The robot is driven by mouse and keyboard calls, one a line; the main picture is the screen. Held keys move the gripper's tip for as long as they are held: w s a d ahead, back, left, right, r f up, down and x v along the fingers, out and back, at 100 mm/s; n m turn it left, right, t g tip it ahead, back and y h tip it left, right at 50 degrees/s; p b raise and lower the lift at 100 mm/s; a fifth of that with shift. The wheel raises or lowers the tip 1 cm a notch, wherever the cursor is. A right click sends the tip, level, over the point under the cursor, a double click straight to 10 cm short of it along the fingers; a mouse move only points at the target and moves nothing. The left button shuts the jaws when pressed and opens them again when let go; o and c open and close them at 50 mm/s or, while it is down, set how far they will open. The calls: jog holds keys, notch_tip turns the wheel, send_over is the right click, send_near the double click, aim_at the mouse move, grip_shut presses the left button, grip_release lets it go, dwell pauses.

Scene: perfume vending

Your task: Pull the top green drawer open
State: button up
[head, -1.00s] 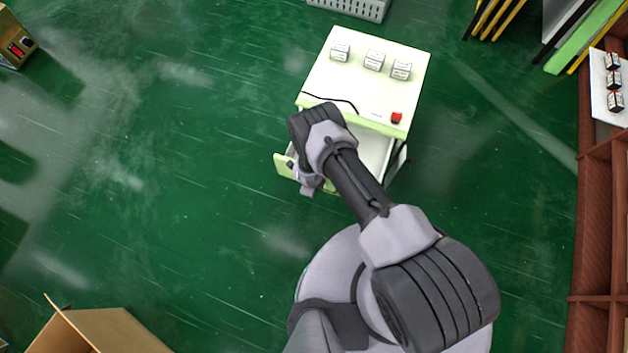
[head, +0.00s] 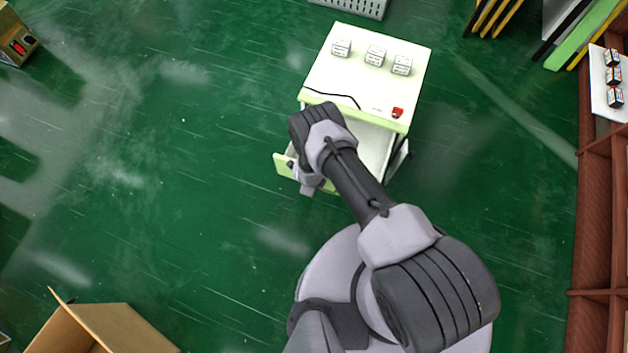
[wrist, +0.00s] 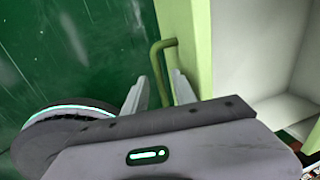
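The white cabinet (head: 366,83) has a pale green front edge, and its top green drawer (head: 284,165) stands pulled out from the front. The drawer's white inside (head: 373,146) shows below the cabinet top, and also in the wrist view (wrist: 255,50). My arm covers part of the drawer front. In the wrist view, the olive green bar handle (wrist: 156,62) sticks out from the green drawer front (wrist: 205,45). My gripper (wrist: 160,88) has one finger on each side of the handle, with gaps visible between, so it looks open around it.
Small white boxes (head: 375,54) and a red item (head: 398,112) sit on the cabinet top. An open cardboard box (head: 125,328) stands at the lower left. Brown shelving (head: 597,200) runs along the right. The green floor left of the cabinet is clear.

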jog(key=s+a+r+p, duration=0.1)
jog(key=s+r+p, duration=0.2)
jog(key=r+p, duration=0.9)
notch_tip(320, 180, up, 5)
jog(key=shift+r+p, duration=0.1)
jog(key=shift+p, duration=0.2)
